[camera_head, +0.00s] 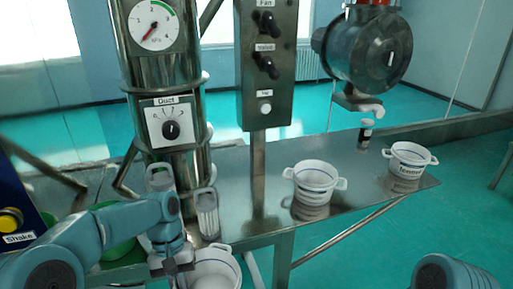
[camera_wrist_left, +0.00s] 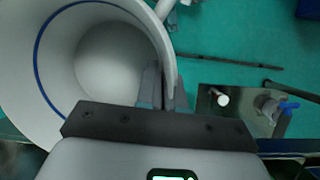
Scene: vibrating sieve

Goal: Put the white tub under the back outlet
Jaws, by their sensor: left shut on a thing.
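A white tub (camera_head: 218,268) is at the bottom of the head view, partly hidden by my left gripper and cut off by the frame edge. My left gripper (camera_head: 178,265) is shut on its rim. In the left wrist view, the fingers (camera_wrist_left: 165,90) pinch the wall of the white tub (camera_wrist_left: 60,60), which has a blue line inside and looks empty. Two other white two-handled tubs stand on the steel table, one in the middle (camera_head: 315,178) and one at the right (camera_head: 409,158). I cannot tell which part is the back outlet. My right gripper is out of view.
A steel column with a gauge (camera_head: 155,25) and a Duct dial (camera_head: 171,130) stands behind my left arm. A green container (camera_head: 118,245) is at the left. A small dark-and-white fitting (camera_head: 366,130) stands near the right tub.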

